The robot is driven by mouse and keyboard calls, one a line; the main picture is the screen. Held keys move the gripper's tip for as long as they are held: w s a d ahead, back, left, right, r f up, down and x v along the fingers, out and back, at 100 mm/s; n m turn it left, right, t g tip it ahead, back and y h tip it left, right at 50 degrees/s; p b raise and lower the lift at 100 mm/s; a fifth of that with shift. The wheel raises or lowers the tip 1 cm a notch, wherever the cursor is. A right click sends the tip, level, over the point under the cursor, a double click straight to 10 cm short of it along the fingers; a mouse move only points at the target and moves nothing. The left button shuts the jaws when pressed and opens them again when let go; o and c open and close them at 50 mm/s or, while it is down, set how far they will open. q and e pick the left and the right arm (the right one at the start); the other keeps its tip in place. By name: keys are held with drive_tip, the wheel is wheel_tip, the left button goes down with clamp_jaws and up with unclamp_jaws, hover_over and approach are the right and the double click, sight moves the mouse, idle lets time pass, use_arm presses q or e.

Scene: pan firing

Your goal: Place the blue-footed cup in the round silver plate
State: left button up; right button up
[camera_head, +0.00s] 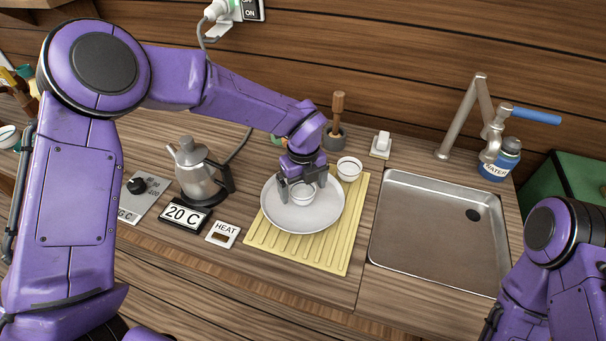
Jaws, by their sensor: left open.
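The round silver plate (272,214) lies on a yellow ribbed mat at the middle of the counter. A small white cup (302,195) stands upright in the plate. My left gripper (300,188) reaches down over the plate, open, with its fingers on either side of this cup. A second small white cup (349,169) stands at the mat's back right corner, just beyond the plate. No blue foot shows on either cup, so I cannot tell them apart by colour. My right arm shows at the lower right, but its gripper is out of the picture.
A metal kettle (199,172) stands left of the plate, behind a 20 C display (185,214) and a HEAT switch (222,234). A pestle in a mortar (336,135) is behind. A steel sink (430,235) with a tap fills the right. The yellow mat (330,252) has bare room in front.

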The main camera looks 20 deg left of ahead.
use_arm(q)
wheel_tip(320, 180, up, 12)
drive_tip(key=b, duration=0.2)
drive_tip(key=shift+f, duration=0.25)
